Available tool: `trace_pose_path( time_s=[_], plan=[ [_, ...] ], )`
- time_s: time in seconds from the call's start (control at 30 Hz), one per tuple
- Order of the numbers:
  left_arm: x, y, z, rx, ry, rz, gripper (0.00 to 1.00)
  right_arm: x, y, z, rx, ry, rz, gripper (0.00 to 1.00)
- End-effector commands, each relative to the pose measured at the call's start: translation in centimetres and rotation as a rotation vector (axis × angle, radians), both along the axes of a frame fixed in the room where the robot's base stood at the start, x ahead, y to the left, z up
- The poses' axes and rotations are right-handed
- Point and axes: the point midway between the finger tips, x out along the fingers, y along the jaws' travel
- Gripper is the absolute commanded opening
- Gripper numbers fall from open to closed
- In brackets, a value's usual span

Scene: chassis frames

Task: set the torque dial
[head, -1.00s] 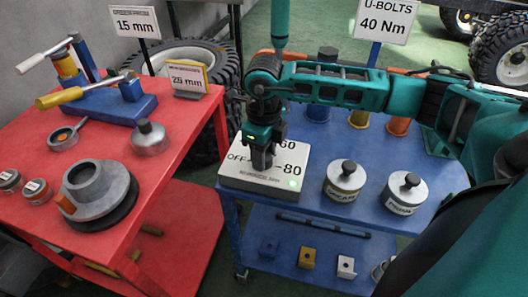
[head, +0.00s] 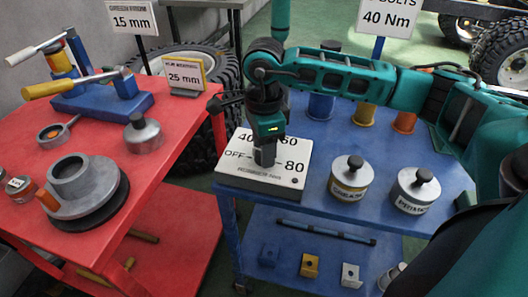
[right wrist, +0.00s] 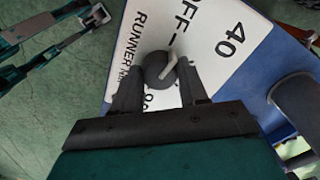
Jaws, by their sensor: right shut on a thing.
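The torque dial box (head: 235,178) is a white panel on the near left corner of the blue cart, with the marks OFF, 40, 60 and 80. My right gripper (head: 265,155) points down over its middle and is shut on the dark round dial knob (right wrist: 157,68). In the right wrist view, the knob's pale pointer line slants to the upper right, toward the OFF and 40 side; its exact setting is unclear. The fingers partly hide the 80 there. A small lamp (head: 294,181) on the box looks dark. Part of my left gripper (right wrist: 85,35) seems to show in the right wrist view; its jaw state is unclear.
A sign (head: 386,14) behind the blue cart (head: 300,215) reads 40 Nm. Coloured cylinders (head: 321,105) stand behind my right arm. A red cart (head: 165,175) with tools stands at the left.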

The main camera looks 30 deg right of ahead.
Motion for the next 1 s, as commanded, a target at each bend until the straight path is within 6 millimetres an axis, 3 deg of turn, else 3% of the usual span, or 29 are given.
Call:
trace_pose_path(
  time_s=[0.4,0.93,0.97,1.0],
  plan=[
    [0.59,-0.49,-0.17,-0.008,-0.012,-0.011,0.43,0.03,0.0,-0.01,0.001,-0.001,0.181,0.12],
    [0.68,-0.55,0.07,-0.011,-0.016,-0.011,0.43,0.02,0.0,0.07,0.001,-0.001,0.206,0.13],
    [0.66,-0.55,0.04,-0.011,-0.016,-0.011,0.43,0.02,0.0,0.06,0.001,-0.001,0.206,0.45],
    [0.62,-0.54,-0.01,-0.011,-0.015,-0.01,0.43,0.02,0.0,0.06,0.001,-0.001,0.205,0.49]
  ],
)
